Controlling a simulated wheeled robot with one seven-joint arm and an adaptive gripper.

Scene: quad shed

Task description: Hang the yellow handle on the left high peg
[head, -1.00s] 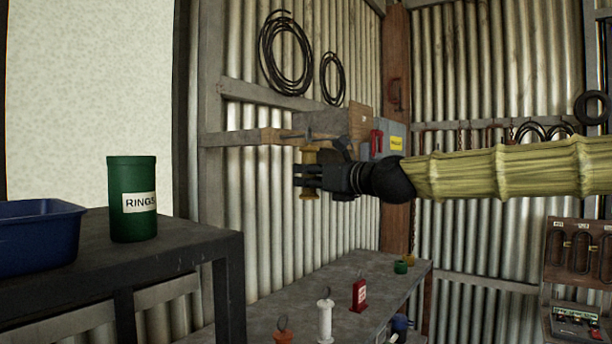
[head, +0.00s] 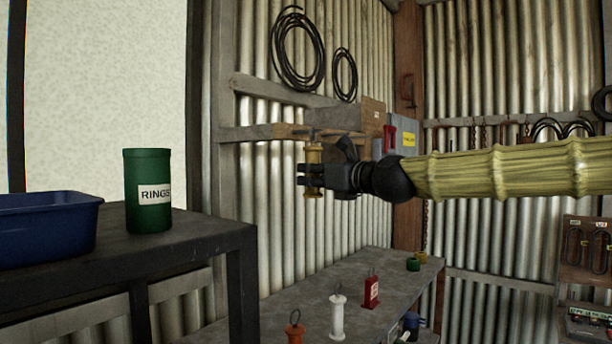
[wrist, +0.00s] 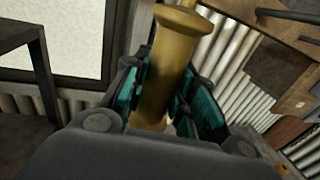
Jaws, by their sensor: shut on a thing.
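My gripper (head: 312,177) is shut on the yellow handle (head: 314,155), a spool-shaped grip held upright in the air in front of the corrugated wall. In the wrist view the handle (wrist: 164,75) stands between the teal-padded fingers, its flanged end toward the top of the picture. Just above and behind it, a wooden rail (head: 262,132) runs along the wall with small dark peg-like shapes near the handle's top. I cannot tell which peg is the left high one, nor whether the handle touches one.
Below is a grey bench (head: 392,290) with a white handle (head: 338,315), a red tagged handle (head: 371,292) and an orange one (head: 295,330). At left, a dark table (head: 215,238) holds a green RINGS can (head: 148,190) and a blue bin (head: 45,228). Coiled cables (head: 297,50) hang above.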

